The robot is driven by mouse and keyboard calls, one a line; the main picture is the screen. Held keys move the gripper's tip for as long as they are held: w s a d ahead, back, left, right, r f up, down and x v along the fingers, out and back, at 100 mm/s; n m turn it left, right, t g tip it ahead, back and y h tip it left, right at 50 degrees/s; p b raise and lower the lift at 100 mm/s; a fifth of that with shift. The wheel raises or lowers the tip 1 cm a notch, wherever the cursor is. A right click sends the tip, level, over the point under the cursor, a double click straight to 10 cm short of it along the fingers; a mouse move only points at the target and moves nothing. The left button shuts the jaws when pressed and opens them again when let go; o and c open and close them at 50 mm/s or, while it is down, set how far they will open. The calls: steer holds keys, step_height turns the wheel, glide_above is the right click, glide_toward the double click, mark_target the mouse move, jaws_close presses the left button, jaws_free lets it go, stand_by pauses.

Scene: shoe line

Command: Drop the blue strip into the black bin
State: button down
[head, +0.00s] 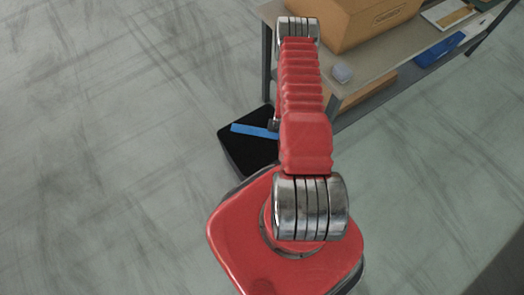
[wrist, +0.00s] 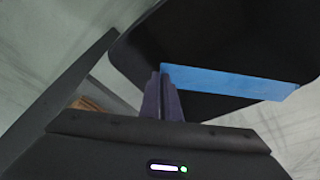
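The blue strip (head: 254,131) is held out level to the left of my gripper (head: 273,124), over the black bin (head: 236,153) in the head view. My arm hides most of my gripper there. In the wrist view, my gripper's fingers (wrist: 164,88) are close together with one end of the blue strip (wrist: 230,83) between their tips. The strip reaches to the right across the dark opening of the black bin (wrist: 215,35). I cannot tell how high the strip is above the bin.
A bench leg (head: 266,65) is close behind the bin. The floor (head: 110,150) to the left is clear.

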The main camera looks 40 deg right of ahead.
steer(key=shift+f, duration=1.05)
steer(key=c, duration=1.9)
jaws_free()
steer(key=shift+r, duration=0.15)
steer(key=shift+v, duration=6.7)
